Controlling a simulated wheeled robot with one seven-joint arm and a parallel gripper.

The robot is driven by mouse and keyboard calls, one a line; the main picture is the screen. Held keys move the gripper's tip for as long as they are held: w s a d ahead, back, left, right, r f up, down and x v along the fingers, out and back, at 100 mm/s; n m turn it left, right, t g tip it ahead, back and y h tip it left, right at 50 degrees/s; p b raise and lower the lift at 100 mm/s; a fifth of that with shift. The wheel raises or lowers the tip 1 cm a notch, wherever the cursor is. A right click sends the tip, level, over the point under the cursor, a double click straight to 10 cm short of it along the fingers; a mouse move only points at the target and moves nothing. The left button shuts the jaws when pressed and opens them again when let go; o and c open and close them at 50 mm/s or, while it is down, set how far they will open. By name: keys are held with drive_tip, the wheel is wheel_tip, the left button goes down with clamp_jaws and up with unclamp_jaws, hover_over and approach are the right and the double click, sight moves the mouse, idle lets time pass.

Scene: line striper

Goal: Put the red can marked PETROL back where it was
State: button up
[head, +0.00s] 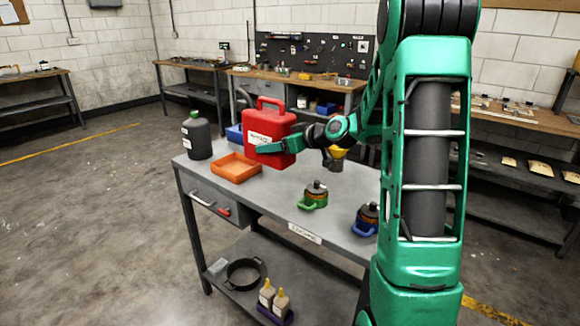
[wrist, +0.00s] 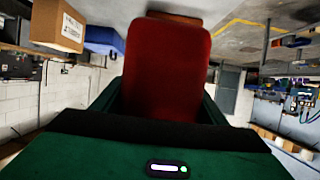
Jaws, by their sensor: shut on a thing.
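The red can (head: 271,126) has a handle on top and a white label that is too small to read for certain. My gripper (head: 270,147) is shut on the can, with a green finger across its front. The can looks upright over the back part of the grey workbench (head: 262,192), just behind and right of the orange tray. I cannot tell whether its base touches the bench top. In the wrist view the red can (wrist: 166,70) fills the middle, between the green fingers.
The orange tray (head: 236,168) and a dark bottle with a green cap (head: 197,136) stand on the left of the bench. A cardboard box (wrist: 58,24) shows in the wrist view.

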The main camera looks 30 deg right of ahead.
drive_tip(key=shift+w+d+f, duration=0.1)
drive_tip(key=shift+d+f, duration=1.8)
drive_tip(key=shift+f, duration=0.2)
drive_tip(key=shift+d+f, duration=1.85)
drive_tip(key=shift+f, duration=0.25)
drive_tip(key=shift+f, duration=0.1)
drive_tip(key=o, duration=2.1)
drive_tip(key=shift+v, duration=6.1)
